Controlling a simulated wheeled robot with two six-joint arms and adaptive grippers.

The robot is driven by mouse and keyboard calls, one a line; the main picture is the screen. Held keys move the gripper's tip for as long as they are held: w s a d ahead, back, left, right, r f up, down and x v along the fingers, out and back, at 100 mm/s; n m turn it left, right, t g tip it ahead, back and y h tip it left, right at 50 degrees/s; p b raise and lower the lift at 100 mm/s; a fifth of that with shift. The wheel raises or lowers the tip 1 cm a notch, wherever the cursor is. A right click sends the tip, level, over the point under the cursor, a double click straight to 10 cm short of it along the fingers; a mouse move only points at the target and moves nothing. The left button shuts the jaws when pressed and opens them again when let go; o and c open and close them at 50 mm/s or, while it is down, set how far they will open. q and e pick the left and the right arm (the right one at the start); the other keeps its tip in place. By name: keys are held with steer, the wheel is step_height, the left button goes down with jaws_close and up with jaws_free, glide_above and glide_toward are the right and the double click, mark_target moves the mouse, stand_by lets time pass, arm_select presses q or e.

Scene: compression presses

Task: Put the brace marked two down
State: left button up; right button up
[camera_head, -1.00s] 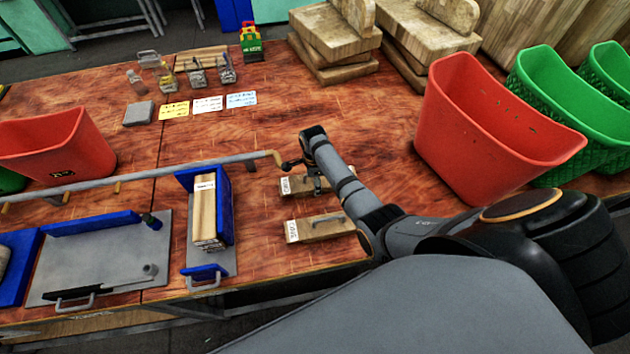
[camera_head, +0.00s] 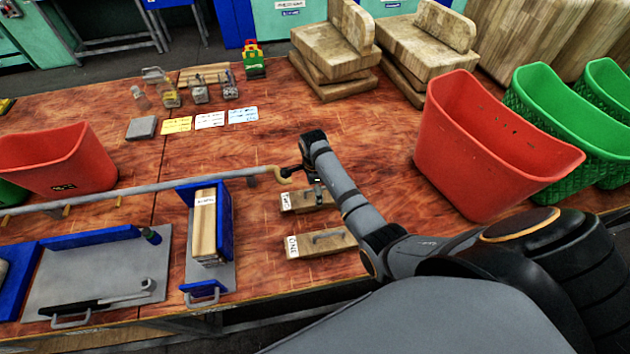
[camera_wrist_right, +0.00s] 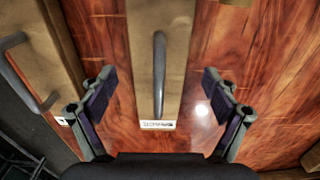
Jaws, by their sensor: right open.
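Two wooden braces with grey bar handles and white end labels lie flat on the red-brown table. The farther brace (camera_head: 300,203) lies under my right gripper (camera_head: 314,180); the nearer brace (camera_head: 330,241) lies beside it, closer to the table's front edge. In the right wrist view, one brace (camera_wrist_right: 143,55) lies centred with its handle between and beyond the open fingers of my right gripper (camera_wrist_right: 158,75). The fingers are apart from its sides and hold nothing. The other brace (camera_wrist_right: 38,60) is at the left. My left gripper is out of view.
A blue-walled press (camera_head: 227,225) holding upright wooden boards stands left of the braces, with a long grey bar (camera_head: 130,192) behind it. A red bin (camera_head: 485,150) stands to the right. Cards (camera_head: 209,120) lie at the back. The table between is mostly clear.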

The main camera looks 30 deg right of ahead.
step_height(320, 180, up, 8)
steer(key=shift+f+b, duration=0.25)
steer(key=shift+b, duration=0.05)
stand_by(0.3)
